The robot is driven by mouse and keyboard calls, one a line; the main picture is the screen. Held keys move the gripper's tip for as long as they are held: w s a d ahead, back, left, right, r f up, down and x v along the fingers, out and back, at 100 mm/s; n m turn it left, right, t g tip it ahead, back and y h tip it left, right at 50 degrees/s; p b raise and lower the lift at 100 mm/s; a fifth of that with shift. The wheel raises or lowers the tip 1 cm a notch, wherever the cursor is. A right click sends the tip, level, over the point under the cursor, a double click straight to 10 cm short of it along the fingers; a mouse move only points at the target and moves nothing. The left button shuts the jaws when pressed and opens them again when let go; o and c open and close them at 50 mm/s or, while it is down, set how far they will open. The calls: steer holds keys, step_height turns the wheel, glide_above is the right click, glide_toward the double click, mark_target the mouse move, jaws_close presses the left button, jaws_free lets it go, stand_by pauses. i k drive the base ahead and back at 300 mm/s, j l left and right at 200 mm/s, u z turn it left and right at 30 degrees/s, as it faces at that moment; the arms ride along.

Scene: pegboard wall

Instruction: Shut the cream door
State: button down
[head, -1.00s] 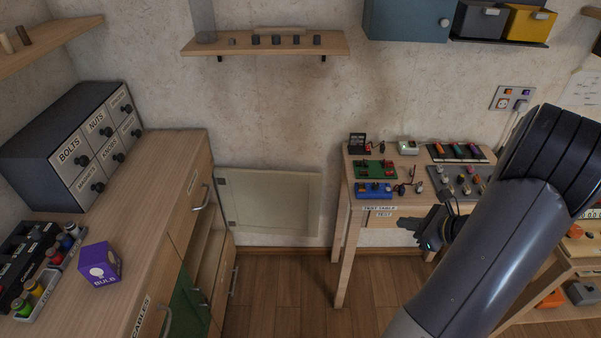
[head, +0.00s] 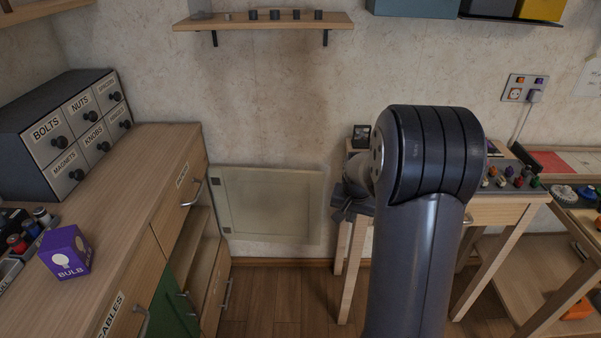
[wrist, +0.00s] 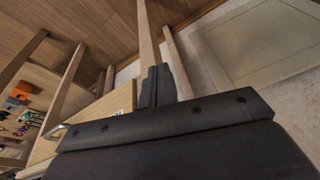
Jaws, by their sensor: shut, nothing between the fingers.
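The cream door (head: 272,206) is a flat framed panel with dark hinge marks along its left edge. It stands open, sticking out from the far end of the wooden cabinet (head: 165,190) in front of the wall. Beside it an open compartment (head: 203,252) with a shelf shows in the cabinet front. My gripper (head: 347,208) is just right of the door's free edge, partly hidden by my arm; contact cannot be told. In the wrist view the shut, empty fingers (wrist: 159,87) point past the table legs, and the door (wrist: 262,42) is at the upper right.
The test table (head: 500,208) stands close on the right, its leg (head: 352,262) near my gripper. A green panel (head: 178,305) and drawers with handles are on the cabinet front. A wall shelf (head: 265,21) hangs above. Floor (head: 275,290) before the door is clear.

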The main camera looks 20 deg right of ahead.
mark_target(269, 205)
steer(key=i+l+u, duration=0.1)
steer(key=i, duration=0.4)
steer(key=i+l+u, duration=0.15)
steer(key=i, duration=0.4)
